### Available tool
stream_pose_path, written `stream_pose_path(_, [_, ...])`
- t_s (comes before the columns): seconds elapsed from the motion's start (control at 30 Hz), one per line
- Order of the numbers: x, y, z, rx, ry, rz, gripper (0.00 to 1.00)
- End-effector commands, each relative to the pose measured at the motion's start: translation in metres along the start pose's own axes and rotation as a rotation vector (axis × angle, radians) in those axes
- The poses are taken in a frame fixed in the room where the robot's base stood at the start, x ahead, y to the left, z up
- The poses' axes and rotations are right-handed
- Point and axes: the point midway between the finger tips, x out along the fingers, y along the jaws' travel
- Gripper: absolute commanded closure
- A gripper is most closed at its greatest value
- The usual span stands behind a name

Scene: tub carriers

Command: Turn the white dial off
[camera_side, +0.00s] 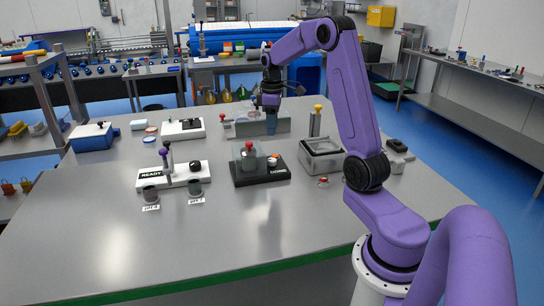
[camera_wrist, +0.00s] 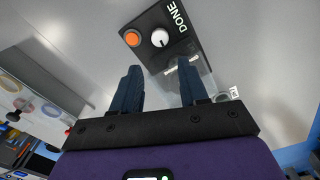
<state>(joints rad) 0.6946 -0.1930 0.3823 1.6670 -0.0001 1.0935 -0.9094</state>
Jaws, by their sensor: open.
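The white dial (camera_wrist: 160,38) sits on a black box (camera_wrist: 184,46) marked DONE, beside an orange button (camera_wrist: 132,39). A small dark mark shows on the dial; I cannot tell its setting. In the side view the black box (camera_side: 262,180) stands mid-table, with a clear cover with a red knob (camera_side: 249,147) on its left part. My gripper (camera_side: 271,132) is open and empty, above and behind the box, fingers down. In the wrist view my gripper (camera_wrist: 160,66) points toward the box, apart from the dial.
Left of the box is a white base (camera_side: 150,182) marked READY, with a purple-topped lever and black knob. Two grey cups (camera_side: 195,188) stand in front. A metal tub (camera_side: 322,160) is to the right, a grey upright panel (camera_side: 245,128) behind. The table's front is clear.

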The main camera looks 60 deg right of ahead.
Motion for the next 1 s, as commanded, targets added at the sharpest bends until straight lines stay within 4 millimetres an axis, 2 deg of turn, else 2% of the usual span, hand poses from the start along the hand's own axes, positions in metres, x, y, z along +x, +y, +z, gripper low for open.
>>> stream_pose_path(0.1, [0.024, -0.001, 0.0, -0.001, -0.003, -0.003, 0.56])
stream_pose_path(0.5, [0.095, -0.001, 0.0, -0.001, -0.002, -0.002, 0.56])
stream_pose_path(0.7, [0.115, 0.0, 0.0, -0.001, -0.001, -0.001, 0.56])
stream_pose_path(1.0, [0.12, 0.0, -0.001, -0.001, 0.001, 0.001, 0.56])
